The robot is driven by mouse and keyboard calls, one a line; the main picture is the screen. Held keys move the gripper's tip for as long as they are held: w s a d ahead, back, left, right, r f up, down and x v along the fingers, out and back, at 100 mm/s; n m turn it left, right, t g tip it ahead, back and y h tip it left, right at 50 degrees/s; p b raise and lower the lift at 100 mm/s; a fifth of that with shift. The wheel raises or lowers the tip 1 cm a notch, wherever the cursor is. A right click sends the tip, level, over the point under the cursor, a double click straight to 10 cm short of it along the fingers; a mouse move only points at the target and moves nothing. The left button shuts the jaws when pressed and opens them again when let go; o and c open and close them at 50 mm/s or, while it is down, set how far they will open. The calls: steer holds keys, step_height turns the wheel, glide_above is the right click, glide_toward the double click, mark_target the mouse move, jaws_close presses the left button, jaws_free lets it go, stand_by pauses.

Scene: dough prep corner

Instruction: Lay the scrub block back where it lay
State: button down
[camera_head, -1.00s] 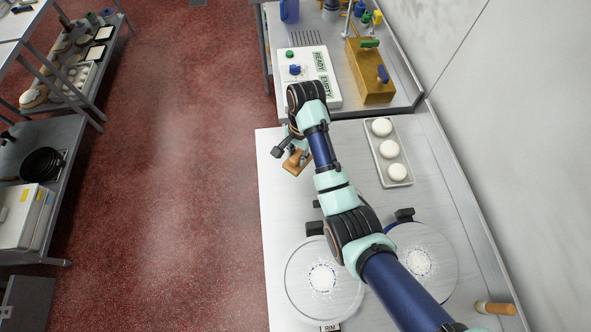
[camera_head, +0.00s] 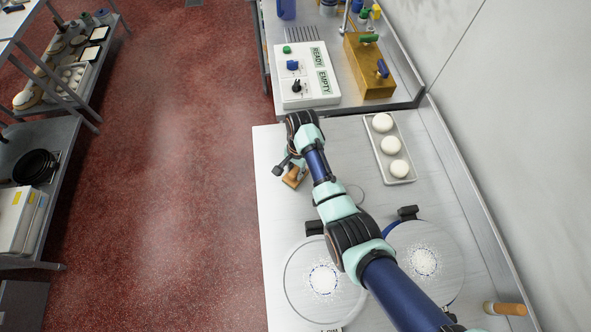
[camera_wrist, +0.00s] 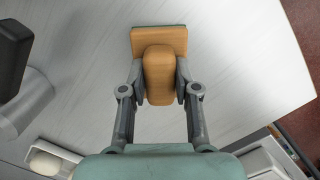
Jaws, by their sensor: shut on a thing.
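The scrub block, a tan wooden piece with a rounded grip on a flat rectangular base, shows in the wrist view (camera_wrist: 160,75). My gripper (camera_wrist: 160,88) is shut on its grip, one finger on each side, with the base beyond the fingertips. In the head view the block (camera_head: 292,178) hangs from my gripper (camera_head: 288,168) over the left part of the pale worktop (camera_head: 275,215), near its left edge. My wrist partly hides it there. I cannot tell whether its base touches the worktop.
A tray (camera_head: 408,178) of white dough balls stands right of my arm. Two round, floured discs (camera_head: 297,299) (camera_head: 450,279) lie nearer, with black clamps beside them. A faint ring (camera_head: 354,193) marks the worktop. A white control box (camera_head: 310,97) and a brass-coloured box (camera_head: 372,85) stand behind.

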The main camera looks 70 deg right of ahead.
steer(key=shift+f, duration=0.1)
steer(key=c, duration=0.8)
jaws_free()
steer(key=shift+c, duration=0.2)
step_height(320, 180, up, 12)
steer(key=d+p, duration=0.1)
steer(key=p, duration=0.1)
steer(key=shift+s+d, duration=0.2)
